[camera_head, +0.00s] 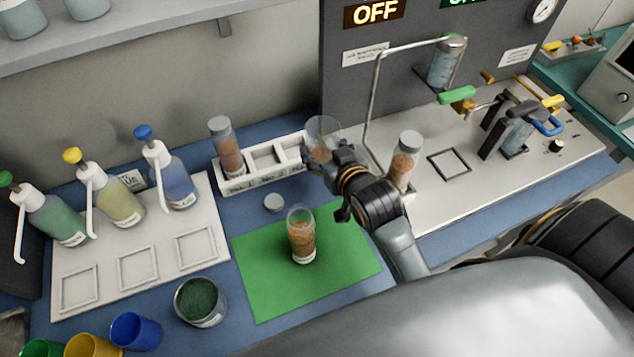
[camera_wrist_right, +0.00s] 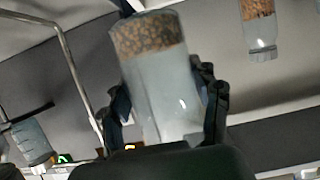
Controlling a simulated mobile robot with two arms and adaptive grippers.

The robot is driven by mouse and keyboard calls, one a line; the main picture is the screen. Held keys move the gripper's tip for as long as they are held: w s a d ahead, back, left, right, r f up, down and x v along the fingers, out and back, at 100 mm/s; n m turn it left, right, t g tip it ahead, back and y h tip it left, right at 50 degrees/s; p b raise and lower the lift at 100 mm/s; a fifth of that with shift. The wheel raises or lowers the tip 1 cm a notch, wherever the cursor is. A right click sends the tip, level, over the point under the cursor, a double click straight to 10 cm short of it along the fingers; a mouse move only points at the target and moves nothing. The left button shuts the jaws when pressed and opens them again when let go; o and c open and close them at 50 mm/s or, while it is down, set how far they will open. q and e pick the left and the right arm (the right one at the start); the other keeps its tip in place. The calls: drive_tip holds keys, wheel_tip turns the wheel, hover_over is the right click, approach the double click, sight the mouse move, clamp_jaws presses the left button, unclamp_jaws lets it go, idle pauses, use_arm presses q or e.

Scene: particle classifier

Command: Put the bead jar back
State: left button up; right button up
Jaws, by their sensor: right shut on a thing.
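My right gripper (camera_head: 322,155) is shut on a clear jar (camera_head: 323,130) with brown beads. The jar is above or at the right end of the white slotted tray (camera_head: 236,189); the gripper hides whether its base touches. The held jar also shows between the fingers in the right wrist view (camera_wrist_right: 162,95), its beads towards the top of that tilted picture. No lid shows on it. A capped jar (camera_head: 228,148) with brown contents stands in the tray's left slot. The middle slot is empty. My left gripper is not in view.
An open jar of brown grains (camera_head: 301,240) stands on the green mat (camera_head: 262,290), with a loose lid (camera_head: 274,202) behind it. Another capped jar (camera_head: 404,162) stands right of my gripper. A bent metal tube (camera_head: 374,100) rises close behind. Pump bottles (camera_head: 172,180) stand left.

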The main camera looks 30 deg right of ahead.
drive_tip(key=shift+d+f, duration=0.2)
drive_tip(key=shift+f, duration=0.4)
drive_tip(key=shift+d+f, duration=0.15)
drive_tip(key=shift+f, duration=0.45)
wheel_tip(320, 180, down, 4)
drive_tip(key=shift+w+f, duration=0.15)
drive_tip(key=shift+f, duration=0.7)
wheel_tip(320, 180, down, 3)
drive_tip(key=shift+f, duration=0.1)
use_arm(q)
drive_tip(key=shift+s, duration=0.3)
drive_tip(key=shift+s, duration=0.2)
use_arm(e)
drive_tip(key=shift+f, duration=0.2)
drive_tip(key=o, duration=1.4)
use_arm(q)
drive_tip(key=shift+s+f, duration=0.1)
use_arm(e)
drive_tip(key=shift+o, duration=0.2)
